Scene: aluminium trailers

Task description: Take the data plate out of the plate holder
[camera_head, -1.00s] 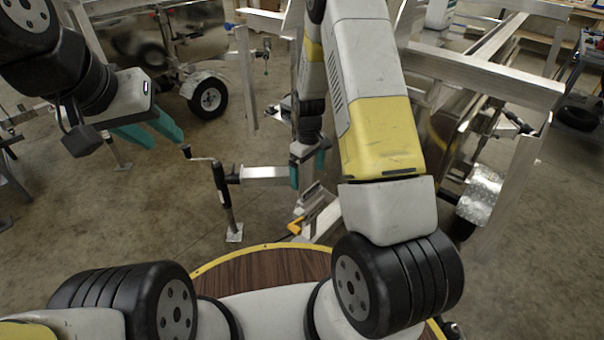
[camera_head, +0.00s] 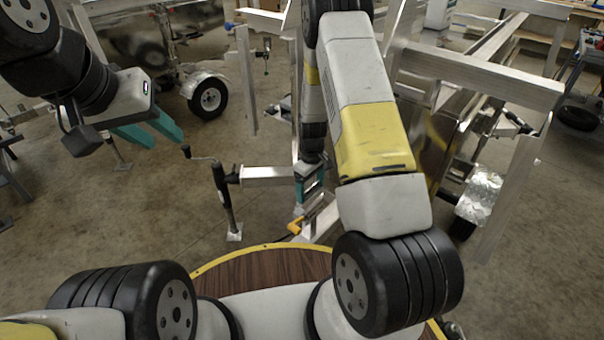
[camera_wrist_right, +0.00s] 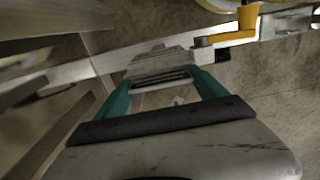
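In the right wrist view a small silver plate-like piece (camera_wrist_right: 158,62) with a dark slot along its near edge sits on the aluminium beam; it appears to be the plate holder. I cannot clearly tell the data plate from the holder. My right gripper (camera_wrist_right: 166,84) is open, its two teal fingers spread with their tips close to either side of this piece. In the head view the right gripper (camera_head: 308,188) points down over the trailer tongue, and it partly hides the holder. My left gripper (camera_head: 158,133) is open and empty, high at the left, away from the holder.
An orange lever (camera_head: 295,227) sits on the tongue beside my right gripper and also shows in the right wrist view (camera_wrist_right: 232,38). A jack with a crank (camera_head: 223,200) stands left of it. Aluminium frame beams (camera_head: 485,75) rise at the right.

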